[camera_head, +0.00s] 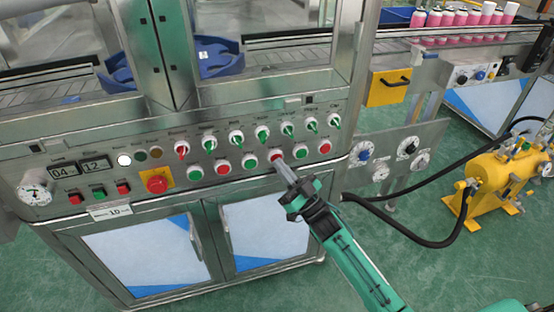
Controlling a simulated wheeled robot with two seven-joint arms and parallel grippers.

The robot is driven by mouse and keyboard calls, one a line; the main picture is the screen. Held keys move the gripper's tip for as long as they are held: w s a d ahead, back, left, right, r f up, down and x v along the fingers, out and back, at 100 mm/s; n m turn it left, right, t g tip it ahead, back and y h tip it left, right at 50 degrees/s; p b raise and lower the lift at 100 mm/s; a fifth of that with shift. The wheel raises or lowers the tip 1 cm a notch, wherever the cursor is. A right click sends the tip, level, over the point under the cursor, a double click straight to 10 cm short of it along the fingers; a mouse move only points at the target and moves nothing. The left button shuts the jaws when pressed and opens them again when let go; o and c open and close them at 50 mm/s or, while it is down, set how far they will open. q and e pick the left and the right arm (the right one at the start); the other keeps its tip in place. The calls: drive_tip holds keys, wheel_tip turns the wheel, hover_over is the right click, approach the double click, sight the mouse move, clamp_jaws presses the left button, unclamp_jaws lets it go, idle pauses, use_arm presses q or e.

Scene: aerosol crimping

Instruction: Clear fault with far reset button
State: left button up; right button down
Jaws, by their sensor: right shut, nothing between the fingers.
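The steel control panel (120,188) carries a lower row of round push-buttons in white rims, red and green by turns. My right gripper (281,167) is shut and empty, its fingertips at a red button (276,154) in that row. The tips overlap the button's lower edge; I cannot tell whether they touch or press it. To its right are a green button (300,152) and a red button (325,146). The button labels are too small to read, so I cannot tell which one is the far reset button. My left gripper is out of view.
A red mushroom button (157,183) on a yellow plate is at the panel's left. A row of knobs (236,137) runs above the push-buttons. Cabinet doors (265,227) are below.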

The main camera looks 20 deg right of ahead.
drive_tip(key=shift+s, duration=0.1)
drive_tip(key=shift+s+p, duration=0.4)
drive_tip(key=shift+s, duration=0.35)
drive_tip(key=s+p, duration=0.2)
drive_tip(key=s, duration=0.3)
drive_tip(key=shift+d, duration=0.1)
drive_tip(key=shift+f+h, duration=0.1)
drive_tip(key=shift+h, duration=0.2)
